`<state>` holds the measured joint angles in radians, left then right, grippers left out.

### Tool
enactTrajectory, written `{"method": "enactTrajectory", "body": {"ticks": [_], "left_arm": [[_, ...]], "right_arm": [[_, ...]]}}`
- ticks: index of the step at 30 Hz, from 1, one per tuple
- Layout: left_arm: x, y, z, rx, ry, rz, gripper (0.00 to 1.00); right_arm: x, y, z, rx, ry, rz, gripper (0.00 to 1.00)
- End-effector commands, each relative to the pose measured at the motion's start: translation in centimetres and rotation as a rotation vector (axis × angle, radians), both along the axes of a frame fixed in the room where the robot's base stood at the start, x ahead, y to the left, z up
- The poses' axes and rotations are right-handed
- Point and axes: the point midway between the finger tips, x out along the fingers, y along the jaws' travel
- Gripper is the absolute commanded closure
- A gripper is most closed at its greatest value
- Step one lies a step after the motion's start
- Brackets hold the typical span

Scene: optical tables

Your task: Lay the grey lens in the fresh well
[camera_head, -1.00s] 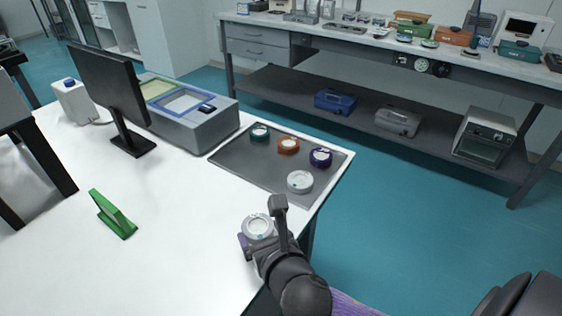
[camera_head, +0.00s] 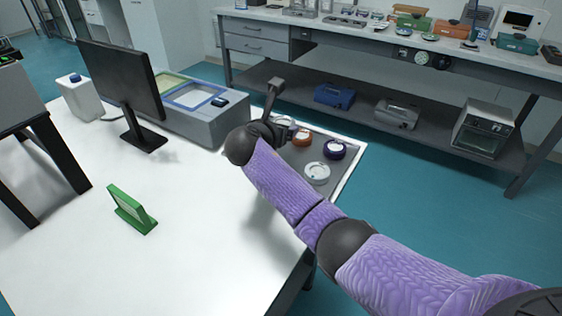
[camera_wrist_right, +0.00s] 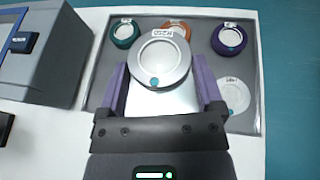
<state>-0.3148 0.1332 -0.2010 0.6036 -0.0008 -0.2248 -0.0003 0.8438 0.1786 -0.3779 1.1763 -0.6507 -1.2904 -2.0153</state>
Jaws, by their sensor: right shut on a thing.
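My right gripper (camera_head: 272,122) is shut on the grey lens (camera_head: 286,121), a round disc with a pale centre. In the right wrist view the lens (camera_wrist_right: 160,60) sits between the two purple fingers of the gripper (camera_wrist_right: 162,84), with a small label at its far rim and a teal dot at its near rim. It is held above the grey tray (camera_wrist_right: 95,92). A grey box (camera_head: 190,122) with a green-framed well (camera_head: 163,84) and a blue-framed well (camera_head: 196,96) stands left of the gripper. I cannot read which well is the fresh one. My left gripper is not in view.
The tray holds a teal ring (camera_wrist_right: 123,32), an orange ring (camera_head: 301,138), a dark purple ring (camera_head: 334,149) and a white ring (camera_head: 317,173). A monitor (camera_head: 118,80) stands left of the box. A green stand (camera_head: 131,208) is on the clear white table (camera_head: 190,245).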

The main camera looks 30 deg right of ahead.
Motion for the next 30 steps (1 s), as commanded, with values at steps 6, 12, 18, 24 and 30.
{"method": "enactTrajectory", "body": {"ticks": [6,12,18,24,30], "left_arm": [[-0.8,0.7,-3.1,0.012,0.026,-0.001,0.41],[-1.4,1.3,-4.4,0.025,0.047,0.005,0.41],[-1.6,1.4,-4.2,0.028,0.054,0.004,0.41],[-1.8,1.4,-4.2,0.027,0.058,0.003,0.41],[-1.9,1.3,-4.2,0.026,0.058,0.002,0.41]], "right_arm": [[0.0,0.0,-5.6,0.000,0.006,0.002,0.75],[-0.1,0.0,-9.1,-0.001,0.007,0.000,0.75],[0.0,0.0,-9.2,0.000,0.002,0.002,0.75],[0.0,0.0,-9.5,0.000,0.002,0.002,0.06],[0.0,0.0,-9.5,0.000,0.002,0.002,0.00]]}}
